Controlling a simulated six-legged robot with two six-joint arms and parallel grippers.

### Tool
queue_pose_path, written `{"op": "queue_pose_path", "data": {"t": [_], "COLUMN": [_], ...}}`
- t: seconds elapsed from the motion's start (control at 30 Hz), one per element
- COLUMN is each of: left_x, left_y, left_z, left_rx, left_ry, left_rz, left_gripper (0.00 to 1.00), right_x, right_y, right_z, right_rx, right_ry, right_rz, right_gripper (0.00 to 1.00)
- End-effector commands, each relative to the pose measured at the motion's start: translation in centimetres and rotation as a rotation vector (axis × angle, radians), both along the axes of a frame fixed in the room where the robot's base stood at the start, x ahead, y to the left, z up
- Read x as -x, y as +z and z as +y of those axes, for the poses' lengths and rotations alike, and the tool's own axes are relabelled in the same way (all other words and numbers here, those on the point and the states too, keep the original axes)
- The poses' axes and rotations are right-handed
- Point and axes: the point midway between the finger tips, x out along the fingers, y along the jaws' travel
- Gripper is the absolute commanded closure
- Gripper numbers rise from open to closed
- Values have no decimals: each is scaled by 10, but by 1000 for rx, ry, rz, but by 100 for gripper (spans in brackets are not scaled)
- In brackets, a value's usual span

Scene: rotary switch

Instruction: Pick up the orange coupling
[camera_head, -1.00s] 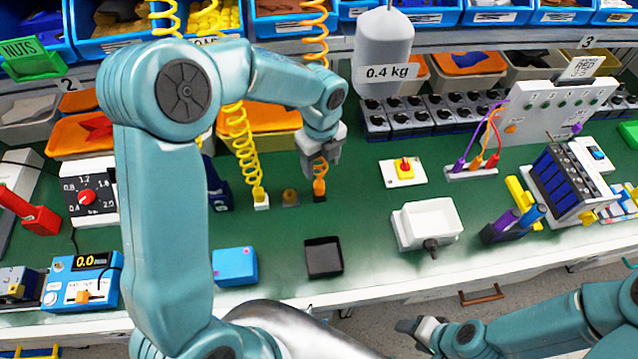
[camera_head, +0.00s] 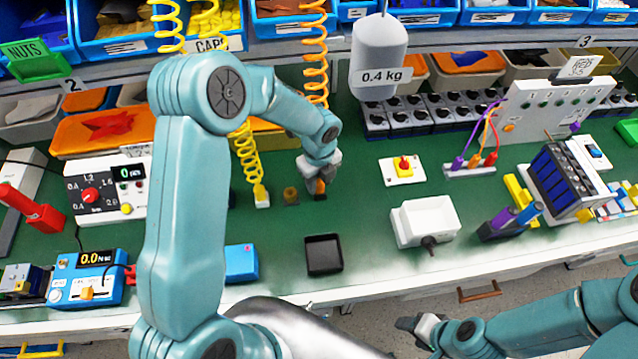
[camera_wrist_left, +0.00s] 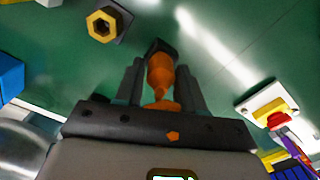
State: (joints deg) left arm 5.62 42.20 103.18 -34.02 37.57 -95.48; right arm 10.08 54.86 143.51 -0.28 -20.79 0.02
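The orange coupling (camera_head: 320,187) stands on a small dark base on the green bench, mostly hidden by my left gripper in the head view. The left wrist view shows the coupling (camera_wrist_left: 160,76) upright between the two dark fingers, with its dark base beyond. My left gripper (camera_head: 317,178) is down around it, one finger on each side. The fingers (camera_wrist_left: 160,82) look open, with thin gaps, though contact is hard to judge. My right gripper (camera_head: 422,328) is low at the front of the head view, away from the coupling; its finger opening is unclear.
A black tray (camera_head: 323,256) lies in front. A yellow-and-red switch (camera_head: 403,169) is to the right. The grey 0.4 kg weight (camera_head: 379,55) hangs behind right.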

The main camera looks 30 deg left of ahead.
Motion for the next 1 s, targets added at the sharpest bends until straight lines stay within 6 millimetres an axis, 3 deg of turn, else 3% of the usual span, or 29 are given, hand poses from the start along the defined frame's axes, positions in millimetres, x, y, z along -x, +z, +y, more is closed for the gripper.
{"op": "queue_pose_path", "data": {"t": [0.03, 0.1, 0.4, 0.57, 0.77, 1.0], "left_x": [0, 0, 0, -1, -1, -1], "left_y": [0, 0, 2, 14, 55, 131], "left_z": [0, 0, 0, 0, 0, -1], "left_rx": [0, 0, 0, -1, -1, 0], "left_ry": [0, 0, 0, 1, 1, 0], "left_rz": [0, 0, 0, -3, -7, -9], "left_gripper": [79, 100, 100, 100, 100, 100], "right_x": [0, 0, 0, 0, 0, 0], "right_y": [0, 0, 0, -1, -3, -7], "right_z": [0, 0, 0, 0, 0, 0], "right_rx": [0, 0, 0, 0, 0, 0], "right_ry": [0, 0, 0, 0, 0, 0], "right_rz": [0, 0, 0, 0, 0, 0], "right_gripper": [40, 40, 40, 40, 40, 40]}}
